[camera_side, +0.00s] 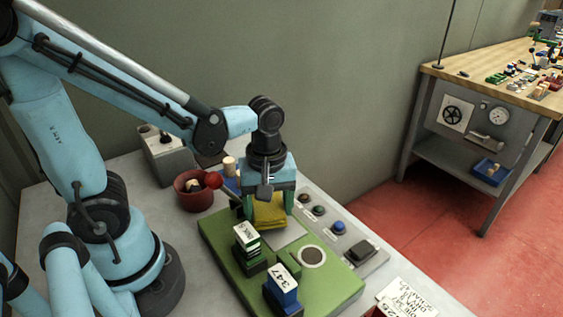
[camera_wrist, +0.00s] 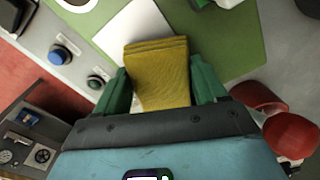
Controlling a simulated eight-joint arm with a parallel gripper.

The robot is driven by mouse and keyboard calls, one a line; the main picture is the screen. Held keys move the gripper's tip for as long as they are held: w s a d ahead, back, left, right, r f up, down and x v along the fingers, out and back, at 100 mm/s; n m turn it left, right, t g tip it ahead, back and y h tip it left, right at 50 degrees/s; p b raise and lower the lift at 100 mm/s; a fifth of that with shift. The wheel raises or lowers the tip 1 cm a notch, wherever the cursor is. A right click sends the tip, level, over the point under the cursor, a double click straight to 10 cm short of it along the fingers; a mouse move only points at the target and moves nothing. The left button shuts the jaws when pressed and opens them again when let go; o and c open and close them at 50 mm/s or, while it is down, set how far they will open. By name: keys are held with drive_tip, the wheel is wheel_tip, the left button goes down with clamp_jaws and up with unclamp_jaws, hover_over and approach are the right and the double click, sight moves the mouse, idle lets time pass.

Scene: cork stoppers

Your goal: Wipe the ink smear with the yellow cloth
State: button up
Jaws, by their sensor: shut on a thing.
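The yellow cloth (camera_side: 270,212) is folded and held between the green fingers of my gripper (camera_side: 268,203), over the green board (camera_side: 225,240). In the wrist view the cloth (camera_wrist: 160,75) fills the space between both fingertips (camera_wrist: 162,85), and its folded edge lies over part of a pale plate (camera_wrist: 125,32). That plate also shows in the side view (camera_side: 287,236), just in front of the cloth. I cannot tell whether the cloth touches it. I see no ink smear on the part of the plate that shows; the rest is hidden under the cloth.
A red ball-topped lever (camera_side: 213,181) and a red pot (camera_side: 190,197) stand close left of my gripper. A button panel (camera_side: 322,226) runs along the right. A green-black labelled block (camera_side: 249,254) and a blue labelled block (camera_side: 284,293) stand in front, near a ringed disc (camera_side: 313,257).

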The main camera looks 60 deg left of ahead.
drive_tip(key=shift+r, duration=2.35)
drive_tip(key=shift+r, duration=1.5)
